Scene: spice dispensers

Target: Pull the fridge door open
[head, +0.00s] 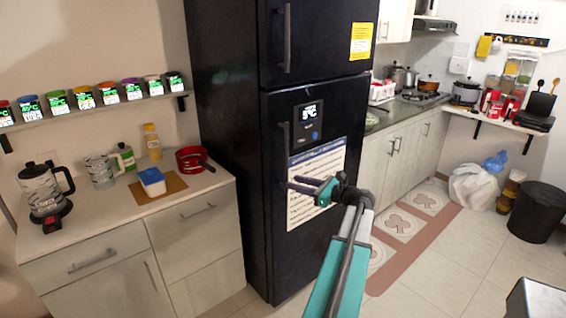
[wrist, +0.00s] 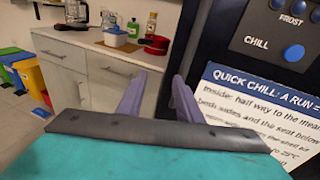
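The black fridge (head: 262,215) stands in the middle of the head view, with both its doors shut. The upper door (head: 325,45) has a vertical handle (head: 287,38) at its left edge. The lower door (head: 275,235) has a vertical handle (head: 283,150) at its left edge. My gripper (head: 288,185) is in front of the lower door, near the bottom of that handle, pointing left. In the wrist view its purple fingers (wrist: 157,92) are apart with nothing between them. The fridge's dark front (wrist: 215,45) is at the right there; I cannot make out the handle.
A counter (head: 120,205) with a kettle (head: 45,190), a red pan (head: 193,159) and bottles stands left of the fridge. A spice shelf (head: 90,107) is above it. Floor mats (head: 405,222) and a black bin (head: 537,212) are at the right. A paper (head: 315,190) is on the lower door.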

